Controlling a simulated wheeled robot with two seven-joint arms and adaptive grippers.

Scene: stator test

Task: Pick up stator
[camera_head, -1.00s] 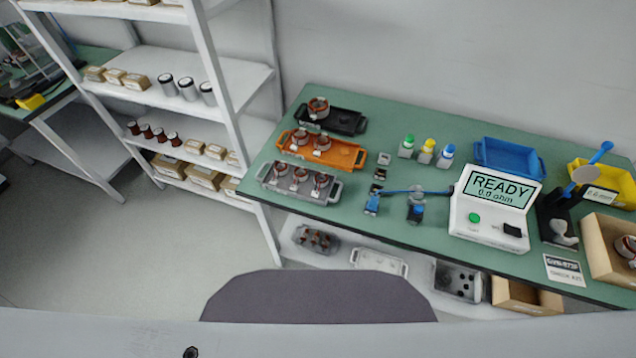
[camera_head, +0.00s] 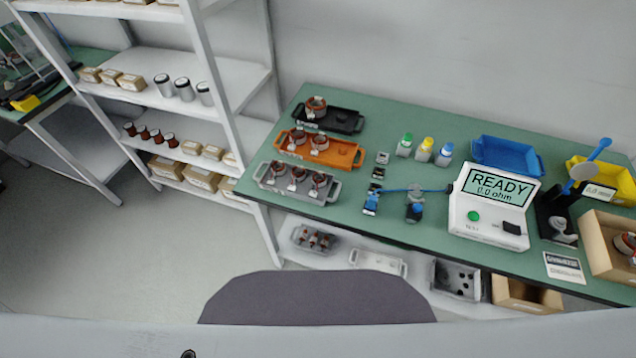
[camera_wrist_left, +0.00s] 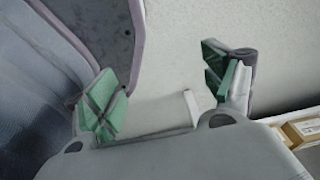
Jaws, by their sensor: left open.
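Stators with copper windings stand in trays at the left end of the green bench. One stator (camera_head: 316,104) is in the black tray (camera_head: 345,120), two are in the orange tray (camera_head: 345,153), and three are in the grey tray (camera_head: 330,194). Another stator (camera_head: 626,242) sits in the wooden box at the right edge. My left gripper (camera_wrist_left: 170,95) shows in the left wrist view, open and empty, with green finger pads, over floor and away from the bench. Neither gripper shows in the head view.
The tester (camera_head: 490,210) reads READY, 0.0 ohm, with blue-handled probes beside it. Blue (camera_head: 505,155) and yellow (camera_head: 610,172) bins and small bottles (camera_head: 424,150) stand behind. A white shelf rack (camera_head: 215,70) stands left of the bench. Floor (camera_head: 90,250) at left is clear.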

